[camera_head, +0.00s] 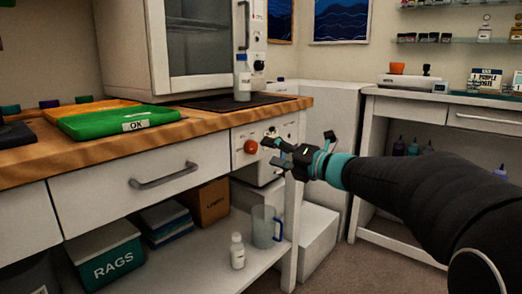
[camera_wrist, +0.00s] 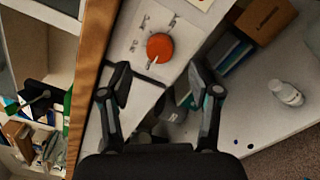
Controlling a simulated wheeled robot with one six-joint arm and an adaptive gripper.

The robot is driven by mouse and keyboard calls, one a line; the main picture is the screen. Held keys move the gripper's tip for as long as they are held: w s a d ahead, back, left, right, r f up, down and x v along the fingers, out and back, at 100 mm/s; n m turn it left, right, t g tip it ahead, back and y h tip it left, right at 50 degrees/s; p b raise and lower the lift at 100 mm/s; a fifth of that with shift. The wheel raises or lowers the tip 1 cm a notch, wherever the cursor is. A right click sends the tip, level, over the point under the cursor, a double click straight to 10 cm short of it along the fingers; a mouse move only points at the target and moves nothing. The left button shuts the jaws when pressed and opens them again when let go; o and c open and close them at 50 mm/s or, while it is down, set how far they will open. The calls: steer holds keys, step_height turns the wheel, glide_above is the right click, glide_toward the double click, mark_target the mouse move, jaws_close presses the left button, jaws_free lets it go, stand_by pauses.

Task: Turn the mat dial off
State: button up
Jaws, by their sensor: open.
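The orange-red mat dial (camera_head: 251,146) is on a white control panel (camera_head: 240,160) below the bench's front edge. It also shows in the wrist view (camera_wrist: 160,47), with a white pointer mark toward its lower left and dark markings on the panel around it. The markings are too small to read. A dark mat (camera_head: 216,104) lies on the bench above the panel. My gripper (camera_head: 276,152) is in front of the panel, just right of the dial in the head view. In the wrist view its fingers (camera_wrist: 160,78) are apart and empty, with the dial beyond them.
A bottle (camera_head: 242,82) stands on the mat. The wooden bench edge (camera_head: 150,140) runs above the panel and a drawer handle (camera_head: 164,177). Below are a clear jug (camera_head: 263,226), a small white bottle (camera_head: 237,252) and a rags bin (camera_head: 106,257). A bench leg (camera_head: 291,232) stands below my gripper.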

steer(key=v, duration=0.6)
steer(key=shift+s+d, duration=0.2)
steer(key=shift+d, duration=0.05)
